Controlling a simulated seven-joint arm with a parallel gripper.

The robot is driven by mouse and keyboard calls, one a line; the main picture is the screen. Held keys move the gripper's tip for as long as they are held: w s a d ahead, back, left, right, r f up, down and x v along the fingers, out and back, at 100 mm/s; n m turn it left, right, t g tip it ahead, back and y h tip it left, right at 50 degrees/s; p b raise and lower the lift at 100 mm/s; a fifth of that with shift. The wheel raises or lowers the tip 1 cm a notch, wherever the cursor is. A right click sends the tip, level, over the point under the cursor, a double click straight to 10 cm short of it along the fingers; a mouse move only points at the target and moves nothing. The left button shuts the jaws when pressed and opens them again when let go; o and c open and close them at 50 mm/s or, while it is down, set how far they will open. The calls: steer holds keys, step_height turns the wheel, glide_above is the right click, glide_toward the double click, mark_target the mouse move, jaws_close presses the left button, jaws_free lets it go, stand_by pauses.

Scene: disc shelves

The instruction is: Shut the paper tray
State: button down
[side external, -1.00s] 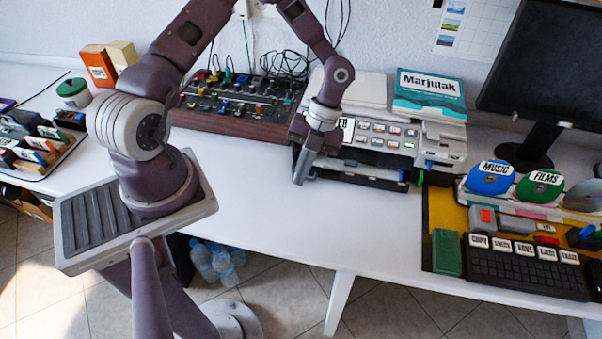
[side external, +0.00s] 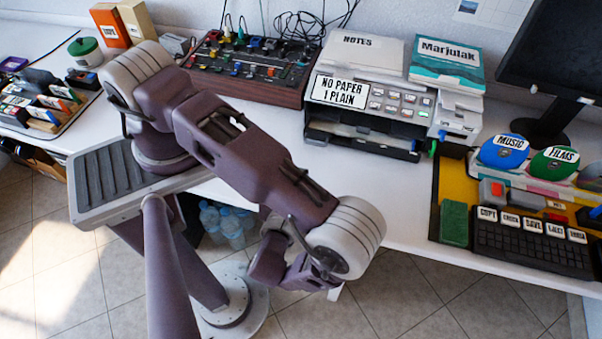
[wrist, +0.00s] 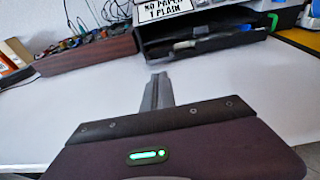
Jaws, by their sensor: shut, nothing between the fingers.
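The printer (side external: 392,98) stands at the back of the white desk, with a "NO PAPER 1 PLAIN" sign on its front. Its black paper tray (side external: 365,148) is low in the front, below a dark opening. The tray also shows in the wrist view (wrist: 205,46), with something blue and pale inside; I cannot tell exactly how far it sticks out. My gripper (wrist: 157,78) is shut and empty, apart from the tray, pointing toward the printer over the desk. In the side external view my wrist is in front of the desk edge, and the fingertips are not clear.
A mixer panel (side external: 250,65) with cables is left of the printer. A yellow organiser with a black keypad (side external: 530,242) and coloured discs lies to the right. A "NOTES" stack (side external: 360,50) and a teal "Marjulak" box (side external: 445,65) lie on the printer. The desk before the tray is clear.

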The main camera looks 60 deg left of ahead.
glide_toward(317, 134)
steer(key=shift+w+a+f, duration=1.15)
steer(key=shift+w+a, duration=0.05)
steer(key=shift+a, duration=0.05)
steer(key=shift+r+x, duration=0.2)
steer(key=shift+x, duration=0.65)
steer(key=shift+r+x, duration=0.2)
steer(key=shift+x, duration=0.65)
steer(key=shift+r+x, duration=0.2)
steer(key=shift+x, duration=0.65)
steer(key=shift+w, duration=0.15)
